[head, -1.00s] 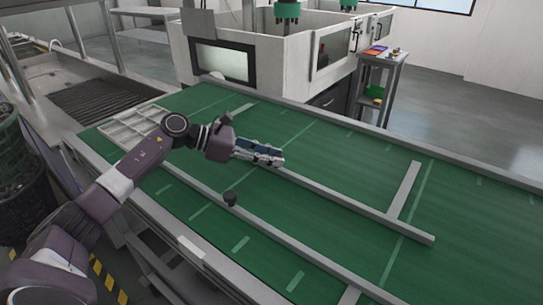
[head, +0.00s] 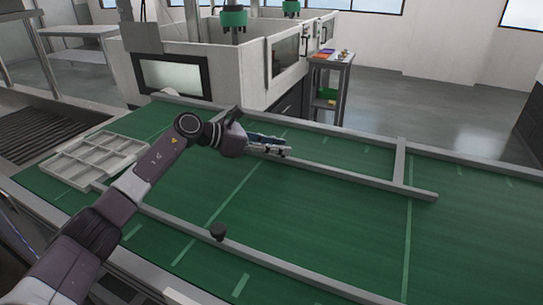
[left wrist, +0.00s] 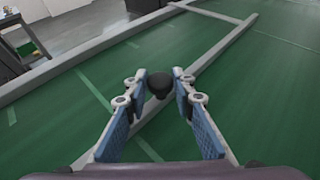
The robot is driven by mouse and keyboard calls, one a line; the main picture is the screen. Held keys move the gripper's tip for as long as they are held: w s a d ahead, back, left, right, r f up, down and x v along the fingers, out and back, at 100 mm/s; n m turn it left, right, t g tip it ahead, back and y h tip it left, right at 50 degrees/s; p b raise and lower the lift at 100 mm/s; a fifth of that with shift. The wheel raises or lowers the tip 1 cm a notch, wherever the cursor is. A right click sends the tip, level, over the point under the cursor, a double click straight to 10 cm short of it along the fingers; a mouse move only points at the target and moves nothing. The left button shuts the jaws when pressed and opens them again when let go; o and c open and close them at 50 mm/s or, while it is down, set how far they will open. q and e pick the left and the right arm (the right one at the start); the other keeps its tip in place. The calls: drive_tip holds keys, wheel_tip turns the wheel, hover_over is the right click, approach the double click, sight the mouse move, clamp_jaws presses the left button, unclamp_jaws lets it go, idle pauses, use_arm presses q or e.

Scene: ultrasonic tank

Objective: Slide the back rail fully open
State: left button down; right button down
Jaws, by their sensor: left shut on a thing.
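The back rail (head: 345,174) is a long grey bar lying across the green conveyor bed (head: 320,215), with a short grey crosspiece (head: 400,160) near its right end. My left gripper (head: 288,151) is at the rail's left part, its arm reaching in from the left. In the left wrist view, its two blue-padded fingers (left wrist: 158,86) are closed around a black knob (left wrist: 159,82) on the rail. The fingers hide this knob in the head view. My right gripper is out of view.
A front rail (head: 285,266) with its own black knob (head: 218,231) runs nearer to me. A white compartment tray (head: 95,160) lies at the left. A white tank housing (head: 180,60) and a small cart (head: 330,85) stand behind the bed. The green bed's right side is clear.

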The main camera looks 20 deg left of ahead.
use_arm(q)
drive_tip(key=shift+f, duration=0.1)
drive_tip(key=shift+s+a, duration=0.1)
drive_tip(key=shift+s, duration=0.15)
drive_tip(key=c, duration=2)
unclamp_jaws()
drive_tip(key=shift+s, duration=0.1)
drive_tip(key=shift+o, duration=1.9)
drive_tip(key=shift+a, duration=0.1)
drive_tip(key=v, duration=1.2)
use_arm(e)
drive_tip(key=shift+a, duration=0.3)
